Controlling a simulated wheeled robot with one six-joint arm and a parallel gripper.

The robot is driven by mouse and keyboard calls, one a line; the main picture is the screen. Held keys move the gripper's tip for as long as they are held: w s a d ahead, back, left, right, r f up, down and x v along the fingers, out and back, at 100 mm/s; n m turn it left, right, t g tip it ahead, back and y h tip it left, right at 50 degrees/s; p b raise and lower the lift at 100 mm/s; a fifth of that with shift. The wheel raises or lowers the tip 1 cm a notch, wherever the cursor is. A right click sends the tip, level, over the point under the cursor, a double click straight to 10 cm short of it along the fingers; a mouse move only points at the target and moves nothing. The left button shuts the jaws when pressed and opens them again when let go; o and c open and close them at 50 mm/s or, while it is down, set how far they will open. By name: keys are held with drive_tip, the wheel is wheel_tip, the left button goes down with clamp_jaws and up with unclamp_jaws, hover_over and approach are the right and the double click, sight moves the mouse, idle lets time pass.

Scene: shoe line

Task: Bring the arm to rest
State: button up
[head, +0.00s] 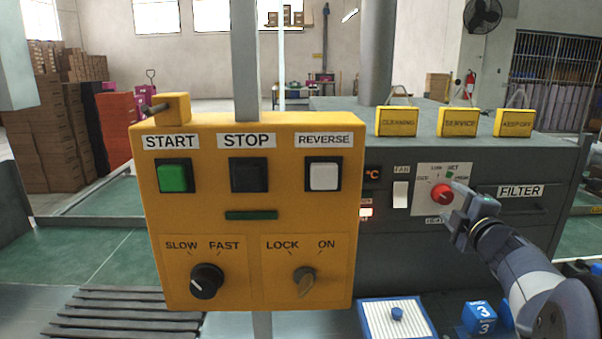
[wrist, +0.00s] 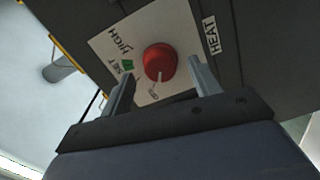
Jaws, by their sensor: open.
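My gripper (head: 458,208) is in front of the grey machine's heat panel (head: 422,191) at the right in the head view. Its two fingers are apart. In the wrist view the fingers (wrist: 163,78) stand on either side of the red heat knob (wrist: 160,62), with a gap to it and nothing held. The knob also shows just left of the fingers in the head view (head: 440,195). Its white line points down in the wrist view, away from the green mark (wrist: 127,65) by SET. My arm reaches in from the lower right.
A yellow control box (head: 250,215) with START, STOP and REVERSE buttons stands in front. Yellow tags (head: 457,122) stand on the grey machine's top. A FILTER panel (head: 517,192) lies right of the gripper. A blue-framed white tray (head: 380,308) and blue cubes (head: 479,317) sit below.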

drive_tip(key=s, duration=0.9)
drive_tip(key=shift+m, duration=0.3)
drive_tip(key=w, duration=0.6)
drive_tip(key=w+p, duration=0.1)
drive_tip(key=w, duration=0.4)
drive_tip(key=shift+w+r, duration=0.2)
drive_tip(key=shift+w, duration=0.15)
drive_tip(key=shift+s+m+p, duration=0.1)
drive_tip(key=shift+m+p, duration=0.7)
drive_tip(key=shift+m, duration=0.4)
drive_tip(key=m+p, duration=0.4)
drive_tip(key=m, duration=0.1)
drive_tip(key=shift+a+m, duration=0.1)
drive_tip(key=shift+m, duration=0.2)
drive_tip(key=m+p, duration=0.3)
drive_tip(key=shift+m, duration=0.3)
drive_tip(key=m+p, duration=0.3)
drive_tip(key=p, duration=0.1)
drive_tip(key=shift+m+p, duration=0.4)
drive_tip(key=s, duration=0.3)
drive_tip(key=s+b, duration=0.1)
drive_tip(key=shift+s+f, duration=0.3)
drive_tip(key=shift+s, duration=0.45)
